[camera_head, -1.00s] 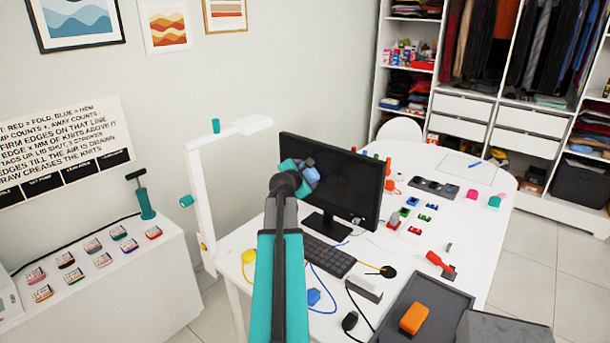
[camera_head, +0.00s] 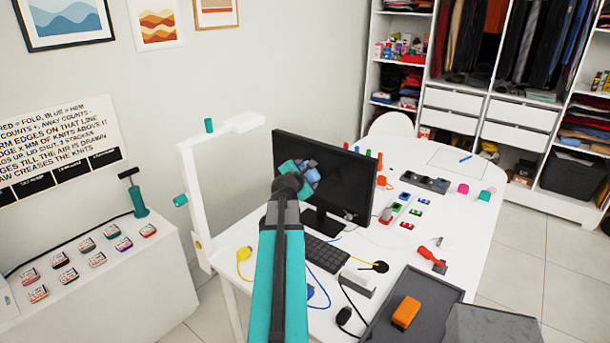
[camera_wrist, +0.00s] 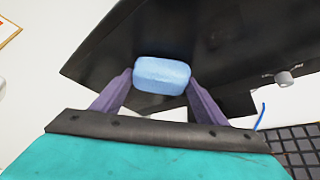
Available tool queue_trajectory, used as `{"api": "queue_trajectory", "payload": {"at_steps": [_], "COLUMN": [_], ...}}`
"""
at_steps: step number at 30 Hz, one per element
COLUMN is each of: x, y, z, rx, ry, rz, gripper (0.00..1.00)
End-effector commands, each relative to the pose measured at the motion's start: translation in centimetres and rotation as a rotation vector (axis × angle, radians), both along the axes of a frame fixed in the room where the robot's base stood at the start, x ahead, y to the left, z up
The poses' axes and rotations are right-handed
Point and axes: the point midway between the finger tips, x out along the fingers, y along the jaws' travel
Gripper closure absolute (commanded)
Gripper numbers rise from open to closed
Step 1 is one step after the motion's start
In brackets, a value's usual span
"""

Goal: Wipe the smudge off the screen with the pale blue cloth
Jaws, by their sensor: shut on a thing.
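The pale blue cloth (camera_wrist: 162,75) is a small rounded pad between the purple fingers of my gripper (camera_wrist: 160,88) in the wrist view. My gripper is shut on it. In the head view the gripper (camera_head: 303,176) and the cloth (camera_head: 310,174) are in front of the left half of the black screen (camera_head: 350,175). The screen stands upright on the desk and also fills much of the wrist view (camera_wrist: 225,45). I cannot tell whether the cloth touches it. I cannot make out the smudge; the arm and cloth hide part of the screen.
A keyboard (camera_head: 325,252) lies below the screen on the white desk (camera_head: 455,215), with cables around it. A white post frame (camera_head: 195,215) stands left of the screen. A dark tray (camera_head: 435,290) with an orange block (camera_head: 405,312) lies at the front right.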

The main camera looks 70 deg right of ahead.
Motion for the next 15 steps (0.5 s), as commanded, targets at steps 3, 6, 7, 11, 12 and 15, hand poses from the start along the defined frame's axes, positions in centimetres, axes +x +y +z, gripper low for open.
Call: {"api": "queue_trajectory", "payload": {"at_steps": [3,6,7,11,12,15], "x": [-0.4,-0.8,-1.0,-1.7,-2.0,-2.5], "y": [0.0,0.2,0.2,0.5,0.6,0.8], "z": [0.1,0.1,0.1,0.2,0.2,0.0], "rx": [0.0,0.0,-0.001,0.0,0.0,0.0], "ry": [0.003,0.003,0.004,0.003,0.003,0.002], "rz": [-0.003,-0.003,-0.004,-0.005,-0.005,-0.005], "gripper": [0.51,0.51,0.51,0.51,0.51,0.51]}}
